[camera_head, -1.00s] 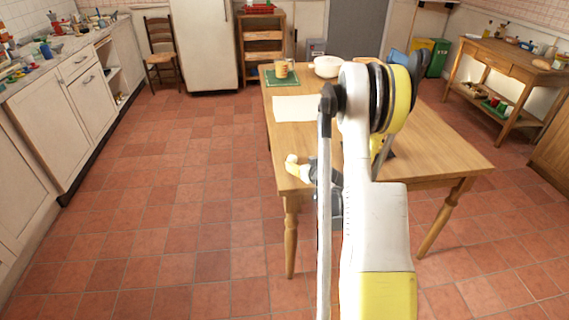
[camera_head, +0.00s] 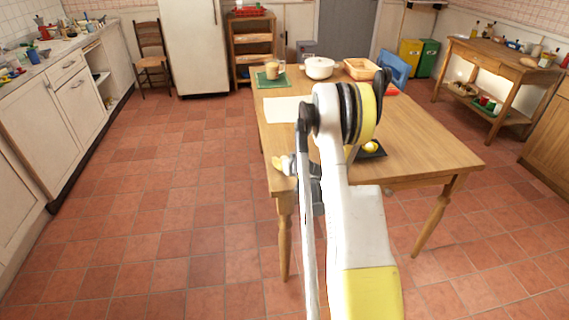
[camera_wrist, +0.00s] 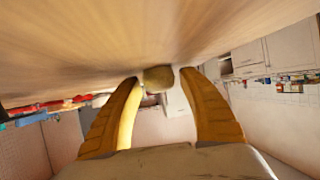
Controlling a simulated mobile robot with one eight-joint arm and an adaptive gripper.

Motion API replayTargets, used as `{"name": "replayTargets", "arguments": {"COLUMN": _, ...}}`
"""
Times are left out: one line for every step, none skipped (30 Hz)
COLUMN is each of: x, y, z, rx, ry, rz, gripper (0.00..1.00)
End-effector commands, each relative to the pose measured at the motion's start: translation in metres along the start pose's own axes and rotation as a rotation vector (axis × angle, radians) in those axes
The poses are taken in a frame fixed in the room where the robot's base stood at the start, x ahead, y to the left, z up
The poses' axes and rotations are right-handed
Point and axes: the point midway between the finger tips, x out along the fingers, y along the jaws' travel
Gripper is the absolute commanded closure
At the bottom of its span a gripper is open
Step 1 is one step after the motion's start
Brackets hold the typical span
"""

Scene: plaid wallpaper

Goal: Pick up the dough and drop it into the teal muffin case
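My gripper (camera_wrist: 160,82) is open in the wrist view, its two yellow fingers spread apart. A small rounded olive-brown lump (camera_wrist: 158,78), which looks like the dough, lies against the table surface between or just beyond the fingertips. I see a gap beside each finger. In the head view my gripper (camera_head: 279,163) is low at the table's left front edge, partly behind my arm. The lump cannot be made out there. I cannot make out the teal muffin case in either view; my arm hides part of the table.
The wooden table (camera_head: 430,140) holds a pale sheet (camera_head: 285,110), a green mat (camera_head: 268,83) with a tan jar (camera_head: 271,70), a white pot (camera_head: 319,67), an orange-brown basket (camera_head: 360,69) and a dark tray (camera_head: 373,156) with a yellow item. A blue chair (camera_head: 396,68) stands behind.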

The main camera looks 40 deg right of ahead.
Motion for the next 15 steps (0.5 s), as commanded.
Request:
{"name": "replayTargets", "arguments": {"x": -0.0001, "y": 0.0, "z": 0.0, "rx": 0.0, "ry": 0.0, "rz": 0.0, "gripper": 0.69}}
{"name": "replayTargets", "arguments": {"x": -0.0002, "y": 0.0, "z": 0.0, "rx": 0.0, "ry": 0.0, "rz": 0.0, "gripper": 0.78}}
{"name": "replayTargets", "arguments": {"x": -0.0002, "y": 0.0, "z": 0.0, "rx": 0.0, "ry": 0.0, "rz": 0.0, "gripper": 0.91}}
{"name": "replayTargets", "arguments": {"x": -0.0002, "y": 0.0, "z": 0.0001, "rx": 0.0, "ry": 0.0, "rz": 0.0, "gripper": 0.92}}
{"name": "replayTargets", "arguments": {"x": -0.0002, "y": 0.0, "z": 0.0001, "rx": 0.0, "ry": 0.0, "rz": 0.0, "gripper": 0.92}}
{"name": "replayTargets", "arguments": {"x": -0.0002, "y": 0.0, "z": 0.0001, "rx": 0.0, "ry": 0.0, "rz": 0.0, "gripper": 0.92}}
{"name": "replayTargets", "arguments": {"x": -0.0002, "y": 0.0, "z": 0.0001, "rx": 0.0, "ry": 0.0, "rz": 0.0, "gripper": 0.92}}
{"name": "replayTargets", "arguments": {"x": -0.0002, "y": 0.0, "z": 0.0001, "rx": 0.0, "ry": 0.0, "rz": 0.0, "gripper": 0.92}}
{"name": "replayTargets", "arguments": {"x": -0.0002, "y": 0.0, "z": 0.0001, "rx": 0.0, "ry": 0.0, "rz": 0.0, "gripper": 0.92}}
{"name": "replayTargets", "arguments": {"x": -0.0002, "y": 0.0, "z": 0.0001, "rx": 0.0, "ry": 0.0, "rz": 0.0, "gripper": 0.92}}
{"name": "replayTargets", "arguments": {"x": -0.0002, "y": 0.0, "z": 0.0002, "rx": 0.0, "ry": 0.0, "rz": 0.0, "gripper": 0.92}}
{"name": "replayTargets", "arguments": {"x": -0.0002, "y": 0.0, "z": 0.0002, "rx": 0.0, "ry": 0.0, "rz": 0.0, "gripper": 0.92}}
{"name": "replayTargets", "arguments": {"x": -0.0002, "y": 0.0, "z": 0.0002, "rx": 0.0, "ry": 0.0, "rz": 0.0, "gripper": 0.92}}
{"name": "replayTargets", "arguments": {"x": -0.0003, "y": 0.0, "z": 0.0, "rx": 0.0, "ry": 0.0, "rz": 0.0, "gripper": 0.92}}
{"name": "replayTargets", "arguments": {"x": -0.0007, "y": 0.0, "z": -0.0007, "rx": 0.0, "ry": 0.0, "rz": 0.0, "gripper": 0.92}}
